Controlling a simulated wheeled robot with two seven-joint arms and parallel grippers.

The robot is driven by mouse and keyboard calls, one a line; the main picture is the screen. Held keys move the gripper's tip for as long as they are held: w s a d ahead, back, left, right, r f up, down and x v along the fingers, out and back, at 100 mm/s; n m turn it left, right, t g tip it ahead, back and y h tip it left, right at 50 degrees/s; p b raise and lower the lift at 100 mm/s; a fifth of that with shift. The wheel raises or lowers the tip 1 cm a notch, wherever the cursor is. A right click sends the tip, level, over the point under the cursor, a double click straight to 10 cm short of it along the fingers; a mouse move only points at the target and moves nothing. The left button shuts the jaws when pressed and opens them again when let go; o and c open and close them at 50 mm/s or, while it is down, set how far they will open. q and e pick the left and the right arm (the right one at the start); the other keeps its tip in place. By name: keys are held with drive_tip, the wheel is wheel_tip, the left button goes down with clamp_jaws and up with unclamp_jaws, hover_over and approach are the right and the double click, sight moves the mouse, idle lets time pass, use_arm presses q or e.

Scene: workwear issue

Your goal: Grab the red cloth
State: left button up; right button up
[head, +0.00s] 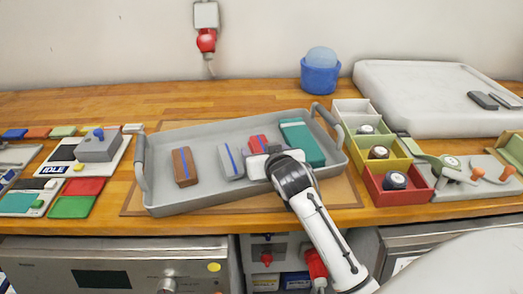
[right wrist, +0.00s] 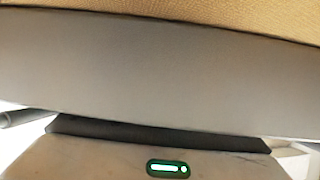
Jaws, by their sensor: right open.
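The red cloth (head: 258,143) is a small folded bundle with a blue stripe, lying in the grey tray (head: 165,208). It sits between a grey cloth (head: 230,160) and a teal cloth (head: 303,143). A brown cloth (head: 184,167) lies farther left. My right gripper (head: 264,163) is over the tray at the near end of the red cloth and covers part of it. It is open and holds nothing that I can see; whether it touches the cloth I cannot tell. The right wrist view shows mostly a plain grey surface, with no red cloth. My left gripper is out of view.
The tray has raised handles (head: 140,162) at both ends and stands on a brown mat (head: 347,194). Red, yellow and white bins (head: 402,193) stand close on the right. Coloured cards and a grey device (head: 98,148) lie left. A blue pot (head: 320,77) stands behind.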

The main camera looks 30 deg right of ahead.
drive_tip(key=c, duration=1.2)
drive_tip(key=shift+o, duration=0.2)
